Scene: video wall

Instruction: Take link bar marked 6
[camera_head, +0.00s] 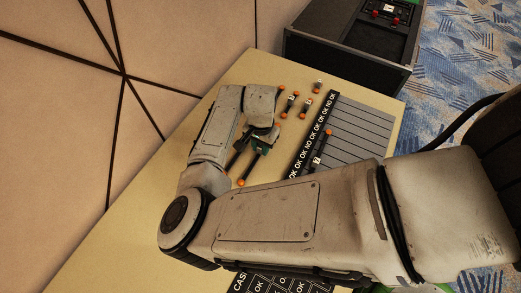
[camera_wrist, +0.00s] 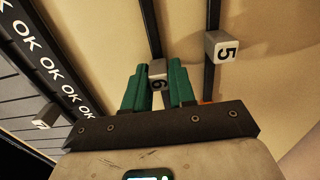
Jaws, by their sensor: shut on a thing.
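The link bar marked 6 (camera_wrist: 157,72) is a dark bar with a grey block and a white number label. In the wrist view the block sits between the two green fingers of my gripper (camera_wrist: 160,82), which is shut on it. The bar runs up out of the top of that view. In the head view my gripper (camera_head: 262,138) is over the table's middle, and my wrist partly hides what it holds. The link bar marked 5 (camera_wrist: 220,48) lies just right of my gripper in the wrist view, apart from the fingers.
More orange-ended bars (camera_head: 290,103) lie on the beige table (camera_head: 120,245) beyond my gripper. A grey slatted panel (camera_head: 352,133) with an OK strip (camera_head: 313,135) is to the right, with a numbered bar (camera_head: 319,160) on it. A black case (camera_head: 345,55) stands behind.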

